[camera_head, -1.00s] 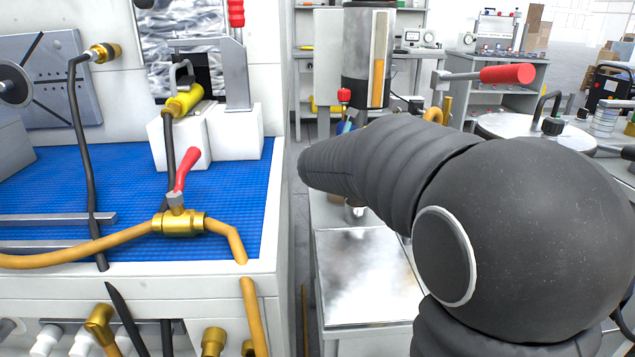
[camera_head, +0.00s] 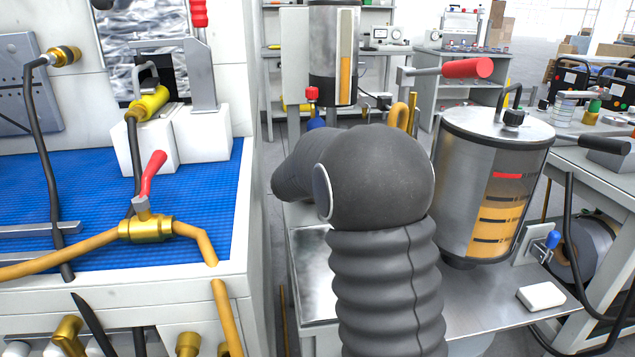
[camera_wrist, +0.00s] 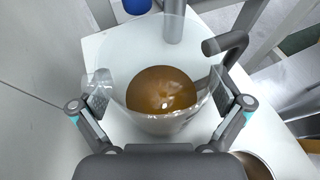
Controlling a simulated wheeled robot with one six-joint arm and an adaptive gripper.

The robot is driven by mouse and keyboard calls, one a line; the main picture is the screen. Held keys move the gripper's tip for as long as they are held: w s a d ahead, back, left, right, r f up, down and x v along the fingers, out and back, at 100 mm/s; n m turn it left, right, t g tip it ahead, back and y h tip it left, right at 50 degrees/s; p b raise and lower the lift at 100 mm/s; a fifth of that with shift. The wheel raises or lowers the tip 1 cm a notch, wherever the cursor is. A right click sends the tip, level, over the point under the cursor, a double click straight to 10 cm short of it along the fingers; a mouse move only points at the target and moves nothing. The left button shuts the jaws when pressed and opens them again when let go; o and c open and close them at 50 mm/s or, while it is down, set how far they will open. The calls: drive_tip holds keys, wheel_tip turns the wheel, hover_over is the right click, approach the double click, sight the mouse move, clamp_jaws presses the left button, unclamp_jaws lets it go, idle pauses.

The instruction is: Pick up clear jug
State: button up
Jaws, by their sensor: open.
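The clear jug (camera_wrist: 145,52) fills the middle of the wrist view, seen from above with brown liquid (camera_wrist: 160,91) inside. A dark handle-like bar (camera_wrist: 225,43) shows at its upper right. My gripper (camera_wrist: 155,92) is open, with one finger at the left side of the jug and the other at its right. The pads are at or very close to the jug wall; I cannot tell whether they touch. The jug stands on a white surface (camera_wrist: 110,118). In the head view my arm hides both the jug and my gripper.
A blue part (camera_wrist: 137,6) and a metal post (camera_wrist: 173,24) stand just beyond the jug. A large metal tank with a sight window (camera_head: 455,190) stands right of my arm. A bench with a blue mat (camera_head: 85,200) is at left, with a narrow gap beside it.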

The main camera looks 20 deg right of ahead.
drive_tip(key=c, duration=1.2)
drive_tip(key=shift+o, duration=0.2)
